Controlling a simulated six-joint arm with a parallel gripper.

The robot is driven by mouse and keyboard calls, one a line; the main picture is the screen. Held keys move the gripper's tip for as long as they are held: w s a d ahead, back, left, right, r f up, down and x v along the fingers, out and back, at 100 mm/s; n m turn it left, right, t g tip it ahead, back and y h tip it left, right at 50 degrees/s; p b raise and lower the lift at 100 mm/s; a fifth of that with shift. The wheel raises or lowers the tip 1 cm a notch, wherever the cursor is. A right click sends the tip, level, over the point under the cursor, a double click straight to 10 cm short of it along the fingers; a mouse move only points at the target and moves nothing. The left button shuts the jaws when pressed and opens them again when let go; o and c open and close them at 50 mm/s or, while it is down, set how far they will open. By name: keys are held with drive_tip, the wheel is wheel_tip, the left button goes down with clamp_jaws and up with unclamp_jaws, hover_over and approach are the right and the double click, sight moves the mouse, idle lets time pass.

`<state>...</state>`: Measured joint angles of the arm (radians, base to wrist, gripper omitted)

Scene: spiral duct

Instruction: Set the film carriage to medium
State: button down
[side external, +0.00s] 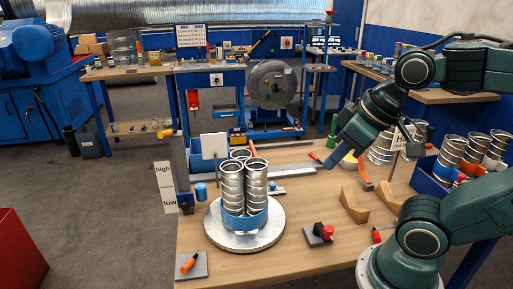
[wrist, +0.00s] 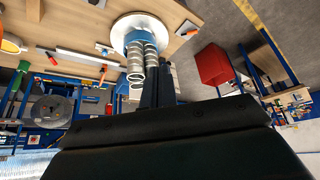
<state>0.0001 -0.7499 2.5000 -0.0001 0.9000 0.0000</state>
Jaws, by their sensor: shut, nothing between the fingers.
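A grey upright mast (side external: 180,165) stands at the left edge of the bench in the side view. A white scale plate (side external: 166,187) beside it reads "high" at the top and "low" at the bottom. The film carriage (side external: 186,201) looks like a small dark block low on the mast, near the "low" mark. A blue roll (side external: 201,191) stands just right of it. Upright metal ducts (side external: 244,180), with blue film around their base, stand on a round turntable (side external: 222,238). My gripper (side external: 328,162) is shut and empty, above the bench right of the ducts. Its dark fingers show in the wrist view (wrist: 158,75).
A blue bin (side external: 432,178) of ducts stands at right. The ducts lie between my gripper and the mast.

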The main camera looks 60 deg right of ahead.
drive_tip(key=c, duration=1.3)
unclamp_jaws()
drive_tip(key=shift+w, duration=0.15)
drive_tip(key=shift+c, duration=0.2)
drive_tip(key=shift+o, duration=1.4)
drive_tip(key=shift+w+r, duration=0.15)
drive_tip(key=shift+w, duration=0.15)
drive_tip(key=w+f+m, duration=0.3)
drive_tip(key=w+m, duration=0.2)
drive_tip(key=w, duration=1.8)
drive_tip(key=w+f+m, duration=0.2)
drive_tip(key=w+f, duration=0.6)
drive_tip(key=w, duration=0.2)
drive_tip(key=m+h, duration=0.1)
drive_tip(key=m, duration=0.2)
approach(186, 203)
drive_tip(key=v, duration=0.4)
drive_tip(key=shift+w+a+r, duration=0.1)
drive_tip(key=shift+w+a, duration=0.05)
drive_tip(key=shift+w, duration=0.1)
drive_tip(key=shift+s+x, duration=0.1)
drive_tip(key=shift+x, duration=3.35)
drive_tip(key=shift+s+x, duration=0.15)
drive_tip(key=shift+x, duration=3.25)
